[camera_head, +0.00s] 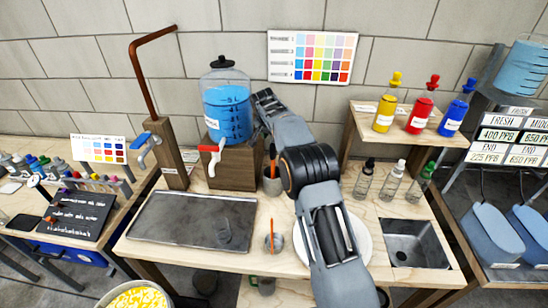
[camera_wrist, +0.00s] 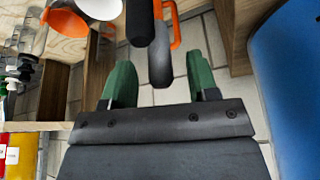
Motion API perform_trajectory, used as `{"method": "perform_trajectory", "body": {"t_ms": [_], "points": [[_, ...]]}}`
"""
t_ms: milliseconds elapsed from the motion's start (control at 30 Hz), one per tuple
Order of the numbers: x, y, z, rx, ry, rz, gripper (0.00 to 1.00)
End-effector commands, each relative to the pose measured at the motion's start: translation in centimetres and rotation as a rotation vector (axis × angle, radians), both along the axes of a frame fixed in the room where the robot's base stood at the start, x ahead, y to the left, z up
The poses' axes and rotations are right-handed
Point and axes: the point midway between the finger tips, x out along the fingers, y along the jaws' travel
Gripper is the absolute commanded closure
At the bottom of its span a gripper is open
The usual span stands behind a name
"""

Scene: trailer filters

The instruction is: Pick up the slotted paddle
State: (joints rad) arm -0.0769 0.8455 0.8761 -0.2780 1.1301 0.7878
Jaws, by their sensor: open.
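My gripper (camera_wrist: 159,62) is open in the wrist view, its two green fingers apart. A dark rounded handle (camera_wrist: 160,66) shows between the fingers, with clear space on both sides. Beside it is a thin orange part (camera_wrist: 174,22), cut off by the top edge. I cannot tell whether these belong to the slotted paddle; no slots are visible. In the head view, a grey holder (camera_head: 272,184) with upright orange and black tools (camera_head: 272,155) stands beside my arm. My fingers are not distinguishable there.
A blue-liquid dispenser (camera_head: 227,110) stands on a wooden block behind the holder. A dark tray (camera_head: 195,220) lies to the left. A white plate (camera_head: 361,240) is partly under my arm.

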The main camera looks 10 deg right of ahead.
Motion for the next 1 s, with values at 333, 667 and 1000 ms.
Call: {"method": "perform_trajectory", "body": {"t_ms": [333, 667, 1000], "points": [[0.31, -0.25, -1.06, 0.001, -0.001, 0.000, 0.46], [0.31, -0.24, -1.03, 0.001, -0.001, 0.000, 0.73], [0.31, -0.24, -1.01, 0.001, -0.001, 0.000, 1.00]]}}
